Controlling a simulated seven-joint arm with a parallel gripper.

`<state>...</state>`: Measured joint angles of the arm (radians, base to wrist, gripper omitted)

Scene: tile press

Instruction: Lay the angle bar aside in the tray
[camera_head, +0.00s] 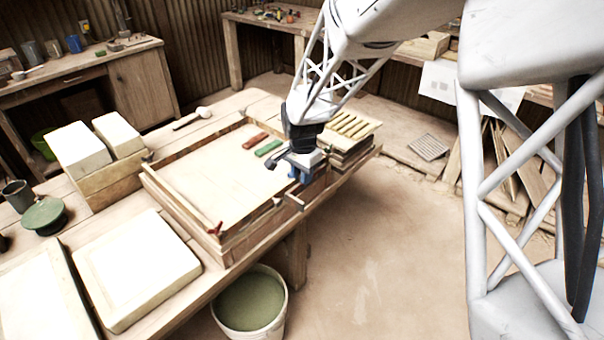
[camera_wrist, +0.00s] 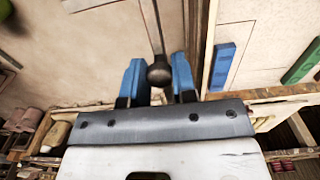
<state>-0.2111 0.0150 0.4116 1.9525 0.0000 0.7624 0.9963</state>
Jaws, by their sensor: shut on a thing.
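My gripper (camera_head: 293,176) is low over the right end of a shallow wooden-framed bed (camera_head: 178,208). In the wrist view its blue fingers (camera_wrist: 158,78) are closed on a slim rod with a dark round knob (camera_wrist: 159,73). The rod runs away toward the top of that view; its far end is out of view. A red bar (camera_head: 255,141) and a green bar (camera_head: 268,148) lie on the bed's pale surface, left of my gripper. The wrist view shows a blue bar (camera_wrist: 222,66) and the green bar (camera_wrist: 300,62). I cannot tell which piece is the angle bar.
A slatted wooden stack (camera_head: 353,125) stands just right of my gripper. Pale blocks (camera_head: 80,150) and a large slab (camera_head: 136,268) are on the bench at left. A bucket (camera_head: 250,302) stands below the bench's front edge. The bed's middle is clear.

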